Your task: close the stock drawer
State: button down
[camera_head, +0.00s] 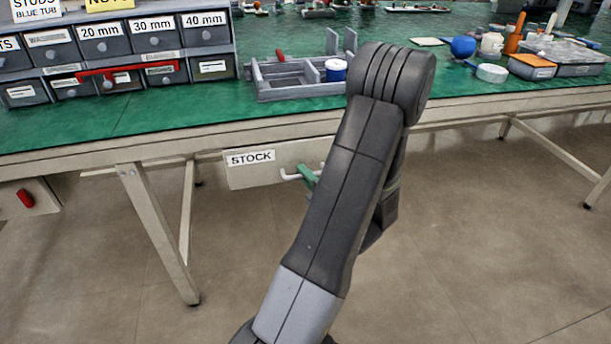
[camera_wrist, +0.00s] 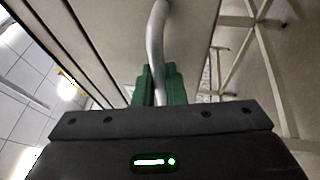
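The stock drawer (camera_head: 252,172) has a pale front with a "STOCK" label and hangs under the green-topped bench. How far it stands out from the bench is hard to judge. Its light bar handle (camera_head: 289,178) shows left of my arm; my arm hides the drawer's right part. My gripper (camera_head: 308,177) has green fingers and is at the handle. In the wrist view, the handle (camera_wrist: 157,40) runs down between the green fingers of my gripper (camera_wrist: 160,84). The fingers sit close against both sides of the bar and look shut on it.
The bench (camera_head: 120,125) carries labelled bins (camera_head: 105,45), a grey tray (camera_head: 290,78) and, at right, jars and an orange-topped box (camera_head: 531,66). A slanted bench leg (camera_head: 157,230) stands left of the drawer. The floor (camera_head: 480,250) at right is clear.

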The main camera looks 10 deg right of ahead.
jog(key=shift+w+p, duration=1.05)
jog(key=shift+w, duration=0.15)
jog(key=c, duration=1.8)
grip_release()
jog(key=p+v, duration=0.3)
jog(key=v, duration=1.1)
